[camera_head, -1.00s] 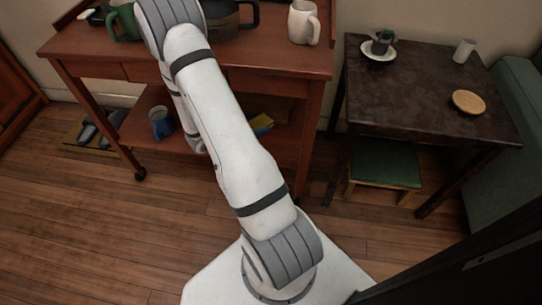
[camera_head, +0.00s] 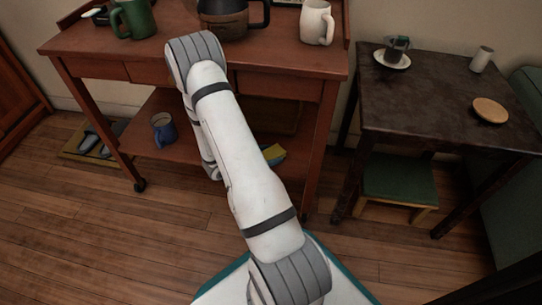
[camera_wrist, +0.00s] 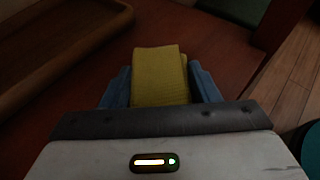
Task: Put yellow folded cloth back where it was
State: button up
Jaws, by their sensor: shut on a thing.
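The yellow folded cloth (camera_wrist: 160,75) is between the blue fingers of my gripper (camera_wrist: 162,88) in the wrist view. My gripper is shut on it. The cloth is over or on a reddish-brown wooden surface; I cannot tell if it touches. In the head view a bit of the yellow cloth (camera_head: 273,153) shows beside my forearm, at the lower shelf (camera_head: 150,148) of the wooden cart.
The cart's top (camera_head: 120,57) holds a green mug (camera_head: 136,18), a dark pot and a white mug (camera_head: 316,22). A wooden tray (camera_wrist: 60,40) lies left of the cloth. A dark table (camera_head: 440,110) stands at right.

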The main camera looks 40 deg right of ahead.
jog(key=o, duration=1)
jog(key=shift+a+r, duration=0.25)
jog(key=shift+r, duration=0.05)
jog(key=s+p+v, duration=0.1)
jog(key=p+v, duration=0.4)
jog(key=v, duration=0.6)
jog(key=shift+s+a+r+m+t+y, duration=0.35)
jog(key=shift+s+a+r+m+y, duration=2.15)
jog(key=shift+r, duration=1.9)
jog(key=shift+s+a+r+m+t+y, duration=0.4)
jog(key=shift+s+a+r+m+y, duration=2.05)
jog(key=shift+r, duration=2)
jog(key=shift+s+a+r+m+t+y, duration=0.35)
jog(key=shift+s+a+r+m+y, duration=1.4)
jog(key=shift+a+r+m, duration=1.65)
